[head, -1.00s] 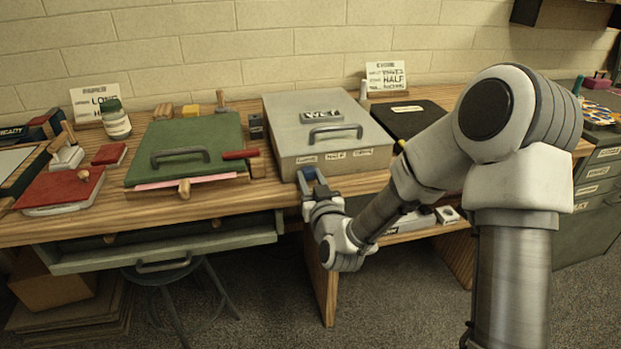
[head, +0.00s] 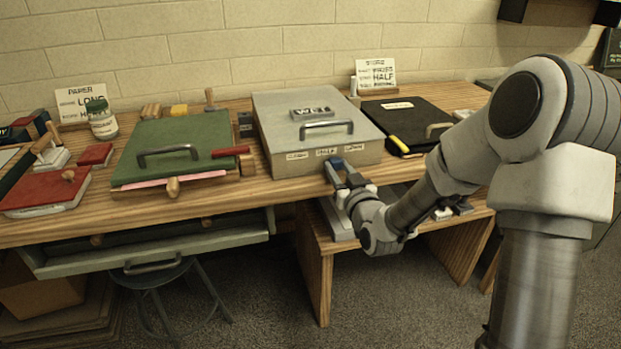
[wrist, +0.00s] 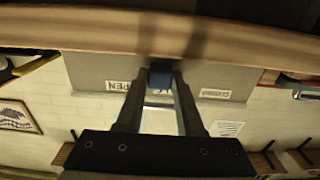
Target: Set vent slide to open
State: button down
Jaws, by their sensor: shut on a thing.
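The vent slide is a blue knob (head: 336,164) at the lower front of the grey metal box (head: 270,140). Three labels run along the box front, and the knob stands below about the middle one, HALF (head: 327,151). The rightmost label (head: 354,147) reads OPEN in the wrist view, at its left (wrist: 119,86); CLOSED (wrist: 215,93) is at its right. My gripper (head: 343,176) reaches up from the front, shut on the knob. In the wrist view the knob (wrist: 160,77) sits between my fingertips and partly hides the middle label.
The wooden bench edge (head: 280,196) runs close beneath my gripper. Left stands a green press (head: 190,135) with a red handle (head: 228,151). Right lies a black case (head: 420,115) with a yellow marker (head: 399,145). A lower wooden shelf (head: 330,240) stands below.

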aim_at(355, 158)
jog(key=d, duration=0.1)
jog(key=w+d, duration=0.1)
jog(key=d, duration=0.3)
jog(key=shift+w+d+r, duration=0.1)
jog(key=shift+w+d, duration=0.15)
jog(key=shift+w, duration=0.1)
jog(key=c, duration=0.5)
grip_release()
jog(key=shift+s, duration=0.1)
jog(key=shift+s+b, duration=0.1)
jog(key=shift+b, duration=0.2)
